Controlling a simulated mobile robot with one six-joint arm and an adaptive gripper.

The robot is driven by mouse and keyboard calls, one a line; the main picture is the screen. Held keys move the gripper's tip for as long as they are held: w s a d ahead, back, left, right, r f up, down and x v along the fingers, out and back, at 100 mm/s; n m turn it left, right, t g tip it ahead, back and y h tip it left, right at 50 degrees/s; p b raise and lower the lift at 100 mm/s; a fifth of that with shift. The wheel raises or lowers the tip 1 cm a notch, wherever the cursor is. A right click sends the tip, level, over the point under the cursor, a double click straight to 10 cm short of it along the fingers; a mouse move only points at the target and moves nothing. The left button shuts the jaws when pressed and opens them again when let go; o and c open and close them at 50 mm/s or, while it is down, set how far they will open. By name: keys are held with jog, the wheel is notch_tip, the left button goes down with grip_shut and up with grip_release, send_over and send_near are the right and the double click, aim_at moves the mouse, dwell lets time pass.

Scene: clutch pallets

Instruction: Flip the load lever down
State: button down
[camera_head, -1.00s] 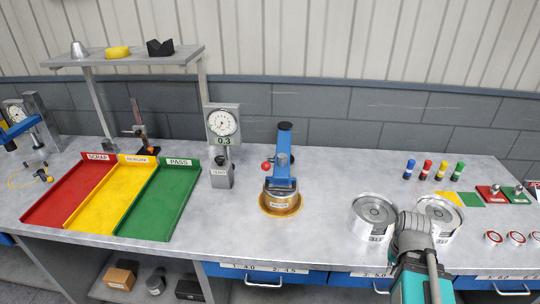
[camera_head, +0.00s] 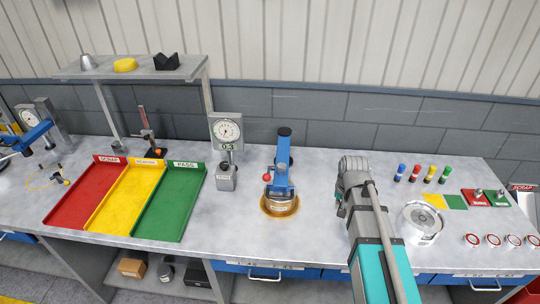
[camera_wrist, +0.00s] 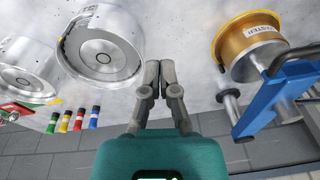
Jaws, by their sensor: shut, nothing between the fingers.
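The tester (camera_head: 281,190) stands in the middle of the bench, a blue upright frame on a round gold base (camera_head: 280,205). A blue arm with a black end (camera_head: 284,132) rises at its top, and a red ball knob (camera_head: 265,178) sticks out at its left; I cannot tell for sure which is the load lever. In the wrist view the tester's gold base (camera_wrist: 250,48) and blue frame (camera_wrist: 272,97) are at the right. My gripper (camera_wrist: 159,75) is shut and empty, left of the tester in that view and apart from it. In the head view my arm hides the fingers.
A silver round housing (camera_head: 421,222) stands right of my arm; the wrist view shows two housings (camera_wrist: 103,47). The dial gauge (camera_head: 227,130) and green tray (camera_head: 168,205) are left of the tester. Bare bench lies between the tester and my arm.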

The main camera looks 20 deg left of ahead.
jog(key=w+a+r+p, duration=0.2)
jog(key=a+r+p, duration=0.5)
jog(key=a, duration=0.5)
jog(key=w+a+r+t+y+p, duration=0.1)
jog(key=w+a+r+p, duration=0.2)
jog(key=a+r+p, duration=0.5)
jog(key=a+r, duration=0.2)
jog(key=a, duration=0.2)
jog(key=shift+w+a+r+n, duration=0.15)
jog(key=shift+w+r+n, duration=0.1)
jog(key=shift+n, duration=0.15)
jog(key=shift+f, duration=0.2)
jog(key=shift+s+f+b+x, duration=0.1)
jog(key=shift+s+b+x, duration=0.35)
jog(key=shift+b+x, duration=1.7)
jog(key=shift+s+f+b+x, duration=0.1)
jog(key=shift+s+b+x, duration=0.3)
jog(key=shift+b+x, duration=1.7)
jog(key=shift+s+f+b+x, duration=0.1)
jog(key=shift+s+b+x, duration=0.35)
jog(key=shift+b+x, duration=1.65)
jog(key=shift+r, duration=0.1)
